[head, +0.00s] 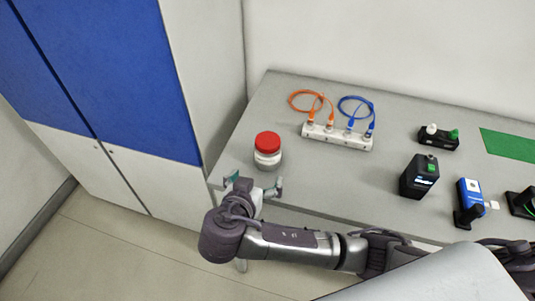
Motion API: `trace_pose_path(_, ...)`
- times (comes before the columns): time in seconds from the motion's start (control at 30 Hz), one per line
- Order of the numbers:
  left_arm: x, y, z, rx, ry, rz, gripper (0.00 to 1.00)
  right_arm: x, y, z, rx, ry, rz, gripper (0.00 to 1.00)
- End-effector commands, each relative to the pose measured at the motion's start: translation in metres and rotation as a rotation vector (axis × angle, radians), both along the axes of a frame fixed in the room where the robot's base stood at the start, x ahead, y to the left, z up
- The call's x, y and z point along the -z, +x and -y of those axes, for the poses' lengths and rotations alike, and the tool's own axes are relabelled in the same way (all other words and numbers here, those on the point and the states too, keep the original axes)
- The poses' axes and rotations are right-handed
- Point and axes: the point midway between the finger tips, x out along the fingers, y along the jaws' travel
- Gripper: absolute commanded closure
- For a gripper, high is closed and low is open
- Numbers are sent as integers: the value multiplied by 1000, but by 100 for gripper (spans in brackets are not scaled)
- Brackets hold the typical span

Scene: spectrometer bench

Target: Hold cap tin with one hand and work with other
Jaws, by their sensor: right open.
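The cap tin (267,152), a white round tin with a red lid, stands upright on the grey bench near its left end. My right gripper (258,185) is at the bench's front edge, just in front of the tin in the picture. Its fingers are spread apart with nothing between them, and the tin looks clear of them. My left gripper is not in the head view.
The bench (330,180) holds a white strip with an orange cable (303,100) and a blue cable (357,108). A black box (419,177), a blue device (470,197), a black holder (437,138) and a green mat (510,144) are to the right. A blue-and-white cabinet (110,75) is at the left.

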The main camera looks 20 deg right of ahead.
Motion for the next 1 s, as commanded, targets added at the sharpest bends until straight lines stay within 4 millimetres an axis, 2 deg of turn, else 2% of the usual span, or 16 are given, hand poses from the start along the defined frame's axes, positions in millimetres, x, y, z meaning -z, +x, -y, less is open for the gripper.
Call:
trace_pose_path(0.1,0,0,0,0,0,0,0,-15,11,0,32,-15,114,0)
trace_pose_path(0.2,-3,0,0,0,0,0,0,-17,19,4,42,-20,144,0)
trace_pose_path(0.53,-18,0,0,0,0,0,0,3,66,36,41,-18,142,0)
trace_pose_path(0.77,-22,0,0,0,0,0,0,12,81,45,40,-15,140,0)
trace_pose_path(1.0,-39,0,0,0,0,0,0,21,104,53,41,-17,139,0)
